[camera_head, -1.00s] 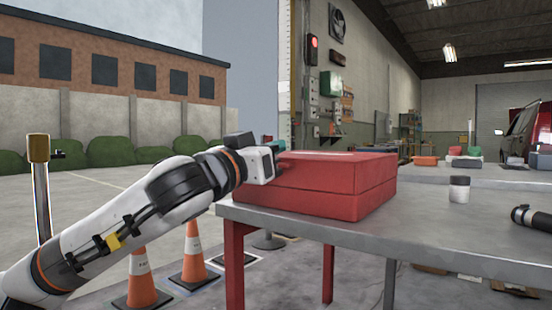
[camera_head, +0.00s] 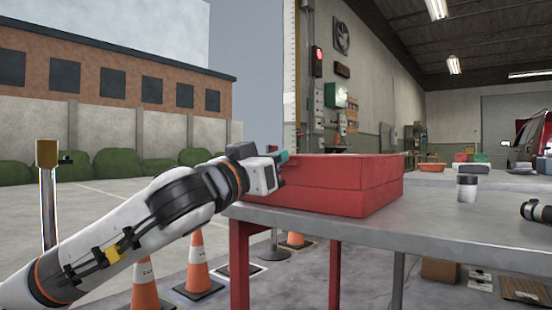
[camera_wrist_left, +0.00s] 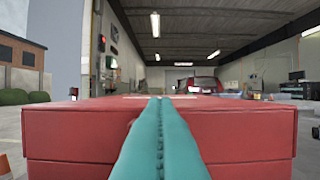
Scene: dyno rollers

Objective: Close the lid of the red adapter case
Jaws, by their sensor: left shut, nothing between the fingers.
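The red adapter case (camera_head: 345,187) sits on the grey table, close to its left end. Its lid (camera_head: 350,168) lies down on the base, with a seam running around the side, and I see no gap. In the left wrist view the case (camera_wrist_left: 70,138) fills the lower part, its top seen nearly edge-on. My left gripper (camera_head: 284,157) is at the left side of the case, near the lid's top edge. Its teal fingers (camera_wrist_left: 160,105) are together and empty. I cannot tell whether they touch the lid. My right gripper is not in view.
The grey table (camera_head: 440,222) runs to the right. A small white-and-dark jar (camera_head: 467,187) and a black cylindrical tool (camera_head: 537,210) are on it, right of the case. Orange cones (camera_head: 197,262) stand on the floor at the left. A further bench holds an orange bin (camera_head: 432,167).

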